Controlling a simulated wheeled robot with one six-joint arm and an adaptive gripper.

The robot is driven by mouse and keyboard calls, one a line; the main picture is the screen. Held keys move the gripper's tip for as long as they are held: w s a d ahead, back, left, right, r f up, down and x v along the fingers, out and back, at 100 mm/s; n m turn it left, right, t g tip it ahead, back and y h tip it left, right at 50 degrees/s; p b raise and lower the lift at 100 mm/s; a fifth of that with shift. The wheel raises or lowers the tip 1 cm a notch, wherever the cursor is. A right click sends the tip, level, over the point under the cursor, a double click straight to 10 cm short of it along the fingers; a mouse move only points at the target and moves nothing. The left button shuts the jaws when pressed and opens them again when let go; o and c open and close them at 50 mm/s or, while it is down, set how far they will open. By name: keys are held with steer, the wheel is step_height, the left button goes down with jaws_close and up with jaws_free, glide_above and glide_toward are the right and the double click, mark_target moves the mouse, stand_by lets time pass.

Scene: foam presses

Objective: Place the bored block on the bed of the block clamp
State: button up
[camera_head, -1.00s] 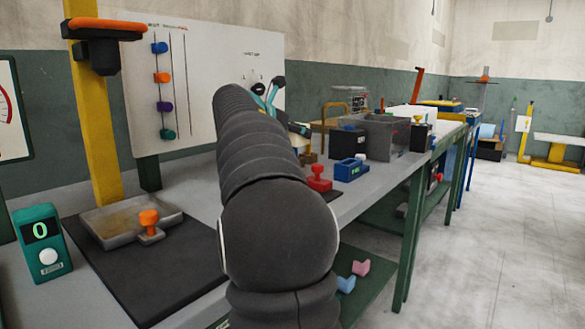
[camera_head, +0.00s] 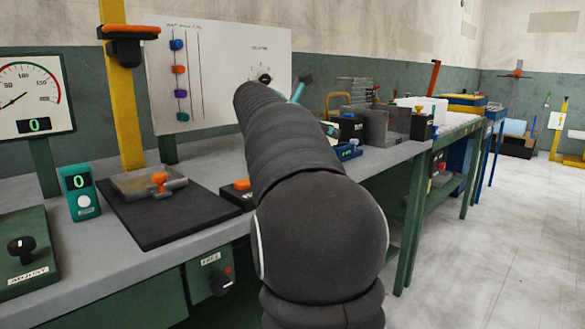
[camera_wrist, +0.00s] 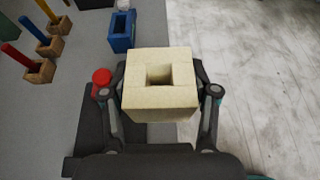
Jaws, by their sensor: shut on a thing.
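The bored block (camera_wrist: 165,103) is a cream block with a square hole through its top. It is in the middle of the wrist view, with the hole facing the camera. My gripper (camera_wrist: 160,88) is shut on it, one finger on each side. The block is over the edge of the grey bench, with pale floor to its right. I cannot tell which fixture is the block clamp.
A red knob (camera_wrist: 102,77) shows close beside the left finger. A blue open box (camera_wrist: 122,32) and several wooden holders (camera_wrist: 40,70) with coloured handles stand on the bench. In the head view, a yellow column (camera_head: 127,120) rises behind a tray (camera_head: 130,184) on a black mat (camera_head: 155,232).

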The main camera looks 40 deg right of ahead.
steer(key=w+a+f, duration=0.1)
steer(key=w, duration=0.2)
steer(key=w+a+f, duration=0.1)
steer(key=w+f, duration=0.1)
steer(key=w, duration=0.1)
steer(key=w+a+f, duration=0.2)
steer(key=w, duration=0.1)
steer(key=shift+f, duration=0.1)
steer(key=shift+f+b, duration=0.45)
steer(key=shift+f, duration=1.55)
steer(key=shift+f, duration=0.15)
steer(key=o, duration=1.1)
steer(key=shift+c, duration=0.2)
steer(key=shift+a+r, duration=0.2)
steer(key=shift+r, duration=0.05)
steer(key=v, duration=1.1)
steer(key=shift+a, duration=0.25)
